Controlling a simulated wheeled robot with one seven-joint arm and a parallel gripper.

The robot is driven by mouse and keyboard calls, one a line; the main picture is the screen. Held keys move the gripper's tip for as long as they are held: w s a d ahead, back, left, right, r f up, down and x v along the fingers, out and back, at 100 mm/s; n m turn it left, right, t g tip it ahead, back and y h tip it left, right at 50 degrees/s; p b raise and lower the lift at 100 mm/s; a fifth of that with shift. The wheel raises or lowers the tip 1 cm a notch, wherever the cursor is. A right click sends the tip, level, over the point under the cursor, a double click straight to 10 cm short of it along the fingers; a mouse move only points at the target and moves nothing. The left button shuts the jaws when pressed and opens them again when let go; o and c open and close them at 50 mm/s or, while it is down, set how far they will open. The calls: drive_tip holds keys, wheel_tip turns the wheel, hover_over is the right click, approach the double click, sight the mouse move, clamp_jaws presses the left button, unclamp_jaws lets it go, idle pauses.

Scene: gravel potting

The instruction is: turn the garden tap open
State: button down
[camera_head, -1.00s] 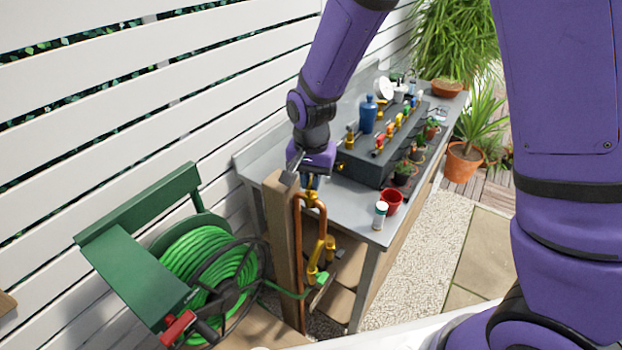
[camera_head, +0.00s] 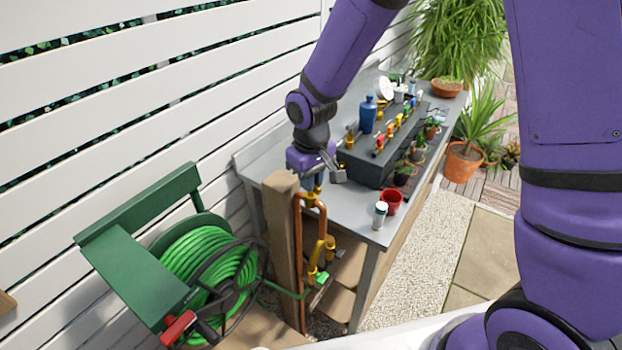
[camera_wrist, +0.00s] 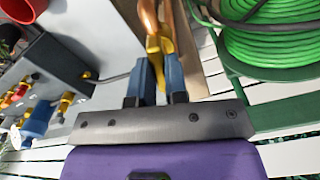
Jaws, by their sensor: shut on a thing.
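The garden tap (camera_head: 317,193) is a brass fitting at the top of a copper pipe (camera_head: 297,240) on a wooden post (camera_head: 281,240). My gripper (camera_head: 312,184) is above it, pointing down, with its blue fingers at the tap's top. In the wrist view my gripper (camera_wrist: 160,84) is shut on the yellow-brass tap handle (camera_wrist: 157,58), one finger on each side. The tap's body beyond the handle is partly hidden. Lower brass valves with green fittings (camera_head: 316,272) sit on the pipe below.
A green hose reel (camera_head: 205,265) stands left of the post. A grey bench (camera_head: 350,213) behind it bears a red pot (camera_head: 391,201), a white bottle (camera_head: 380,214), a dark box (camera_head: 370,160) with small taps and a blue bottle (camera_head: 367,115). A white slatted fence (camera_head: 110,110) runs along the left.

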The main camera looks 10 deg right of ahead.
drive_tip(key=shift+n, duration=1.5)
drive_tip(key=c, duration=1.1)
unclamp_jaws()
drive_tip(key=shift+c, duration=0.2)
drive_tip(key=shift+r, duration=0.1)
wheel_tip(320, 180, up, 11)
